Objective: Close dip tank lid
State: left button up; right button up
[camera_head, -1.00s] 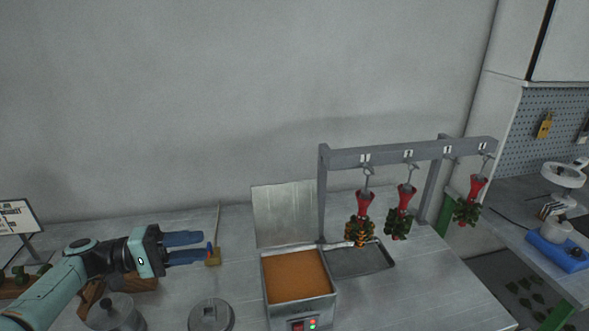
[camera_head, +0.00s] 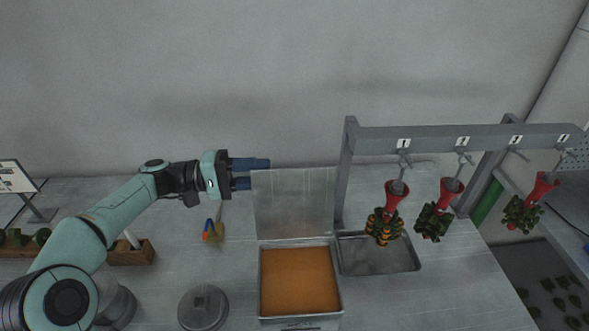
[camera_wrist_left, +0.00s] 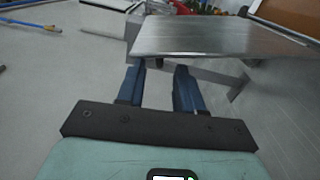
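The dip tank (camera_head: 300,280) stands on the table, filled with orange-brown wax. Its flat metal lid (camera_head: 295,200) stands open, upright along the tank's back edge. My left gripper (camera_head: 268,173) is at the lid's upper left corner, with its blue fingers apart. In the left wrist view the gripper (camera_wrist_left: 160,75) is open with a gap between the fingers, and the lid (camera_wrist_left: 215,37) lies just beyond the fingertips. I cannot tell whether the fingers touch it. My right gripper is not in view.
A grey rack (camera_head: 460,138) with several red-topped hanging clusters stands at the right, above a metal tray (camera_head: 378,258). A round metal lid (camera_head: 203,307) lies left of the tank. A small yellow-and-blue tool (camera_head: 213,231) lies behind it. The wall is at the back.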

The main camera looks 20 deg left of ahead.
aim_at(294, 172)
pick_arm(q)
jog(key=x, duration=0.7)
jog(key=shift+w+d, duration=0.3)
grip_shut()
